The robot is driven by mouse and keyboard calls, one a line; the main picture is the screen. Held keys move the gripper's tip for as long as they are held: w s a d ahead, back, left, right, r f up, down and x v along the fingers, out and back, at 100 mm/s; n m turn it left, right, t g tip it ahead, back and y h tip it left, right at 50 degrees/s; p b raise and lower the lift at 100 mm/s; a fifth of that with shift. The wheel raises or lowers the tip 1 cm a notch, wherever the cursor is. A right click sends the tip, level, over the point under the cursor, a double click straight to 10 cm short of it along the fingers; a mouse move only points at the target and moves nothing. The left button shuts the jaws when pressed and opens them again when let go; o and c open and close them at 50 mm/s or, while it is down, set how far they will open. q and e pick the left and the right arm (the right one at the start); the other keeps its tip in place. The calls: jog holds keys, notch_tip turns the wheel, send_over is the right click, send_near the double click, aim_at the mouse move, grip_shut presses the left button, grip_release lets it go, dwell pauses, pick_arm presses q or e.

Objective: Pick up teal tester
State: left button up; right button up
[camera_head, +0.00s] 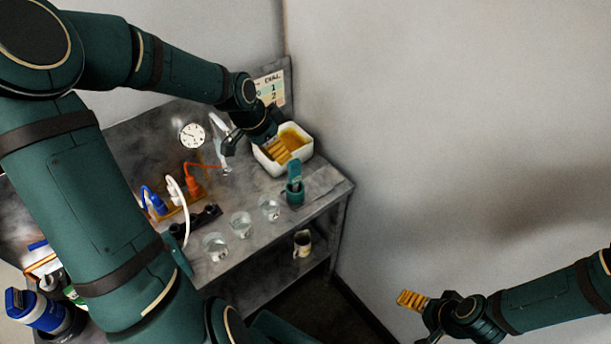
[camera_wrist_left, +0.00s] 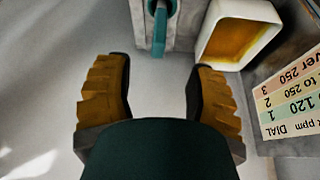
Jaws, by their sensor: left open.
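The teal tester (camera_head: 295,170) stands upright in a dark teal holder (camera_head: 294,194) near the right end of the grey bench. In the left wrist view the tester (camera_wrist_left: 159,35) shows at the top, beyond the fingertips and roughly centred between them. My left gripper (camera_head: 254,154) is open and empty above the bench, to the left of the tester and apart from it. Its ridged orange fingers (camera_wrist_left: 158,78) are spread wide in the left wrist view. My right gripper (camera_head: 412,304) is low at the right, away from the bench; its opening is unclear.
A white bin (camera_head: 303,155) with amber contents stands behind the tester. A printed dial card (camera_head: 270,90) is at the back. Several glass cups (camera_head: 241,224) line the front edge. Plugs and cables (camera_head: 180,195) are at left. A mug (camera_head: 302,243) is on the lower shelf.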

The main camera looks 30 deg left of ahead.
aim_at(297, 172)
pick_arm(q)
jog(key=b+x, duration=0.1)
jog(key=x, duration=0.6)
jog(key=shift+f+b, duration=0.15)
jog(key=shift+b, duration=0.25)
jog(key=shift+w+b+x, duration=0.15)
jog(key=shift+b+x, duration=0.2)
jog(key=shift+x, duration=1.2)
jog(key=shift+w+b+x, duration=0.15)
jog(key=shift+b+x, duration=0.15)
jog(key=shift+x, duration=1.25)
jog(key=shift+d, duration=0.15)
jog(key=shift+c, duration=0.4)
grip_shut()
